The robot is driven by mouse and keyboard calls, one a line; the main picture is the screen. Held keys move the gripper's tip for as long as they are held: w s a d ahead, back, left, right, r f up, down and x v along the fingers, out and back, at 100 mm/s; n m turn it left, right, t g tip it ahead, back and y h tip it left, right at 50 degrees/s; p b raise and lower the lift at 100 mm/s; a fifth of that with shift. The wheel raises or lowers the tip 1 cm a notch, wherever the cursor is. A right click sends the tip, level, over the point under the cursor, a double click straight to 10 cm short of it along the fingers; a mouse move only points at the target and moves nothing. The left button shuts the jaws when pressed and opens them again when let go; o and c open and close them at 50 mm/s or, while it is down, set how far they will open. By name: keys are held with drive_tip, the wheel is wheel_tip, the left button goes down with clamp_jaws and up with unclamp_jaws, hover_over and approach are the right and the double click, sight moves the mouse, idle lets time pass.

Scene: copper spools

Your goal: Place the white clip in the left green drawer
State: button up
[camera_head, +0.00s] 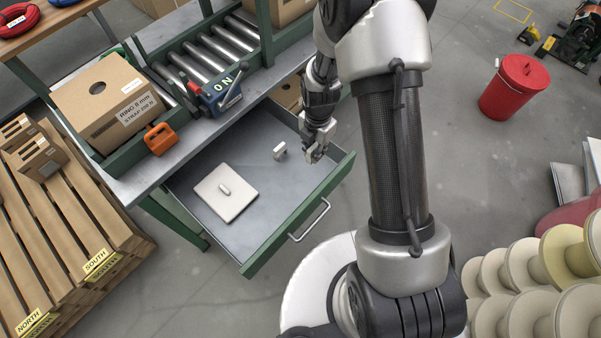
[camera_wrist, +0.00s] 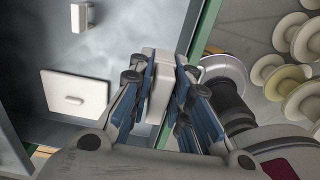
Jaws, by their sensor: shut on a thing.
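The green drawer (camera_head: 262,128) is pulled open, with a grey floor and a bar handle on its front. My gripper (camera_head: 316,153) is low over its right part, near the green front wall. In the wrist view, the blue-padded fingers (camera_wrist: 160,98) are shut on a white block-like piece, the white clip (camera_wrist: 158,66). A second small white clip-like piece (camera_head: 280,151) stands on the drawer floor left of my gripper; the wrist view shows it at the top (camera_wrist: 81,17). A flat white plate with a small knob (camera_head: 226,205) lies further left in the drawer. The held clip's lower end is hidden.
A cardboard box (camera_head: 107,102), an orange block (camera_head: 160,138), a blue device (camera_head: 220,97) and rollers (camera_head: 208,57) are on the bench above. Pale spools (camera_head: 520,265) stand at lower right. A red bin (camera_head: 513,86) stands on the floor. The drawer's middle has bare floor.

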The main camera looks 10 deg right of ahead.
sight(312, 183)
wheel_tip(312, 183, down, 18)
drive_tip(key=b, duration=0.5)
drive_tip(key=shift+f, duration=0.2)
drive_tip(key=shift+r, duration=0.1)
drive_tip(key=o, duration=0.4)
drive_tip(key=shift+f, duration=0.2)
drive_tip(key=o, duration=0.5)
